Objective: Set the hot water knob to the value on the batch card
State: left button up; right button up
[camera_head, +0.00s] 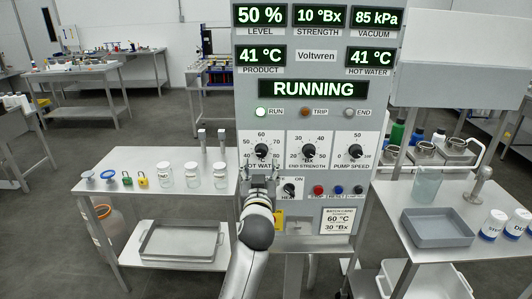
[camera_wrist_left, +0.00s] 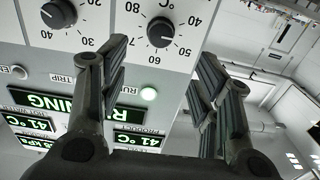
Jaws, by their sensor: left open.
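The hot water knob (camera_head: 261,150) is a round black dial at the left of the panel's knob row. Its scale runs from 40 to 80 °C, and its pointer looks turned toward the low end, though the exact value is hard to read. The batch card (camera_head: 337,219), low on the panel, reads 60 °C and 30 °Bx. My left gripper (camera_head: 259,172) is open and empty just below the knob, covering part of its label. In the left wrist view, upside down, the knob (camera_wrist_left: 161,32) shows beyond and between the open fingers (camera_wrist_left: 160,95), apart from them.
The end strength knob (camera_head: 309,151) and pump speed knob (camera_head: 356,151) sit to the right. Below are the heat switch (camera_head: 289,189) and red stop button (camera_head: 318,190). The display (camera_head: 313,89) reads RUNNING; hot water shows 41 °C. Side tables flank the panel.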

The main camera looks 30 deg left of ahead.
aim_at(261, 152)
pick_arm(q)
jog(key=p+x, duration=0.2)
jog(key=x, duration=0.6)
jog(key=shift+p+x, duration=0.45)
jog(key=shift+x, duration=0.6)
jog(key=shift+d, duration=0.1)
jog(key=c, duration=1)
